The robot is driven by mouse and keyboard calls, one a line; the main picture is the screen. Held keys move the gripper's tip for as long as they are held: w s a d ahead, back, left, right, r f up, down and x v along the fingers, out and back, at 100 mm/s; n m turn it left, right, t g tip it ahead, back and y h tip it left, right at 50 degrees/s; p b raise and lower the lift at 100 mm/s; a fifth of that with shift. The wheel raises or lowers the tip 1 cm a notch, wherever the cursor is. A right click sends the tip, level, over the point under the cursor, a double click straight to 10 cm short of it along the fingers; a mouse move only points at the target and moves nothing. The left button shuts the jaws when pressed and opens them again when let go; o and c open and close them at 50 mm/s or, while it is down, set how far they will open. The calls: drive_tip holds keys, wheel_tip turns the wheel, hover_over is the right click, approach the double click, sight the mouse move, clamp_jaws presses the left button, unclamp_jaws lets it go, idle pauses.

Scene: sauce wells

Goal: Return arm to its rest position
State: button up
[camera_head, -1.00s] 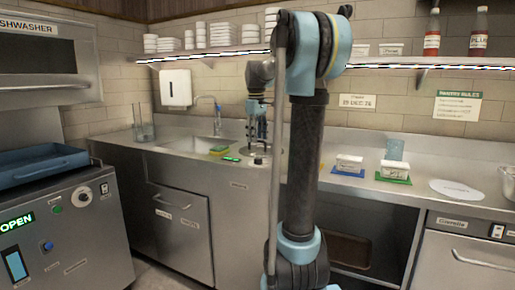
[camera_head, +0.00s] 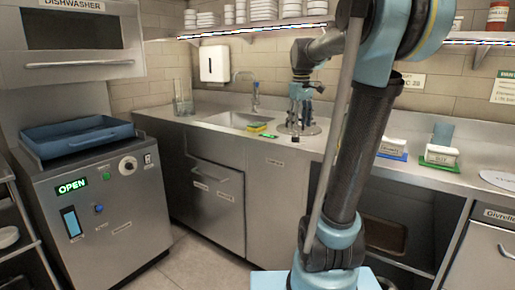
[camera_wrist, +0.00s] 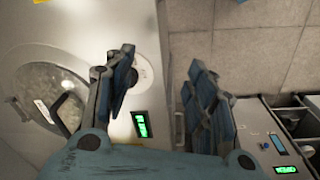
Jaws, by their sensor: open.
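My arm (camera_head: 364,150) rises in front of the counter in the head view, bent at a high elbow, with the forearm reaching back to the left. My gripper (camera_head: 296,132) hangs pointing down near the counter's front edge, right of the sink. In the wrist view my gripper (camera_wrist: 161,62) has its two blue fingers spread apart with nothing between them. Below them lie the counter edge and the tiled floor.
The sink (camera_head: 232,119) with a yellow-green sponge (camera_head: 257,127) is left of my gripper. The dishwasher counter (camera_head: 95,205) carries a blue tray (camera_head: 78,135). White tubs on a blue mat (camera_head: 391,155) and a green mat (camera_head: 438,163) stand right. Floor (camera_head: 195,258) is free at front.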

drive_tip(key=s+f+m+t, duration=0.1)
drive_tip(key=s+f+m, duration=0.5)
drive_tip(key=s+f, duration=1.9)
drive_tip(key=shift+s+d+f+m, duration=0.25)
drive_tip(key=shift+s+m, duration=0.15)
drive_tip(key=shift+s, duration=0.1)
drive_tip(key=shift+w+f, duration=0.2)
drive_tip(key=shift+w, duration=0.25)
